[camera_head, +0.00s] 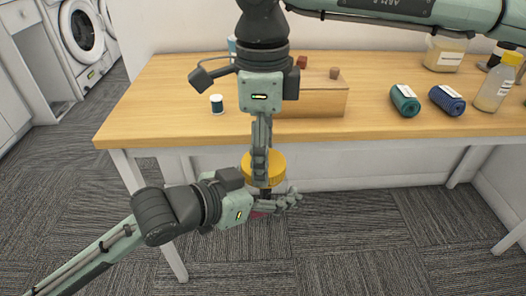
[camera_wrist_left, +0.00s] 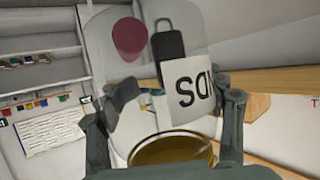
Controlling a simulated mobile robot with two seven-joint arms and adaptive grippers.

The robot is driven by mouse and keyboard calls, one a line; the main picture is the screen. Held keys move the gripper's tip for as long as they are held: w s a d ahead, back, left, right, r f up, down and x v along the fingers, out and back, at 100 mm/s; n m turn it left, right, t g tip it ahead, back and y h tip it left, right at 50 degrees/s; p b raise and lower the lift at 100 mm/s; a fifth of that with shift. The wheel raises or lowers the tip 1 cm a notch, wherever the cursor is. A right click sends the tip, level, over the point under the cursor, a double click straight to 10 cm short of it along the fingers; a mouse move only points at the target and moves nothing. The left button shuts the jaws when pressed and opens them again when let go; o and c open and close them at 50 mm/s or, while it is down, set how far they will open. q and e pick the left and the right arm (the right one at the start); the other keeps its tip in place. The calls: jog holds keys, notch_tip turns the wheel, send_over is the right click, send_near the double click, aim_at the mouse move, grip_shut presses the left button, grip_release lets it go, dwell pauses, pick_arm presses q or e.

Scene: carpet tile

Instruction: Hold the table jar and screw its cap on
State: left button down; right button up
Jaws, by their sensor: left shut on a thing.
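The clear jar (camera_wrist_left: 185,95) has a white label with upside-down dark letters. A dark red round thing and a black thing show through its wall. My left gripper (camera_head: 276,203) is shut on the jar, below the table's front edge; its fingers (camera_wrist_left: 165,105) flank the jar in the left wrist view. In the head view the jar is mostly hidden by the grippers. The yellow cap (camera_head: 278,170) is above the left gripper, and also shows in the left wrist view (camera_wrist_left: 172,152). My right gripper (camera_head: 262,178) points down, a finger in front of the cap. Its opening is unclear.
The wooden table (camera_head: 160,115) stands behind both grippers. On it are a wooden box (camera_head: 315,103), a small spool (camera_head: 217,104), a green roll (camera_head: 405,100), a blue roll (camera_head: 447,100) and a yellow-capped bottle (camera_head: 495,88). Carpet floor is clear at the lower right.

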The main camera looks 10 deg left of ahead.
dwell(0.3)
jog(key=o, duration=0.7)
jog(key=shift+r, duration=2.3)
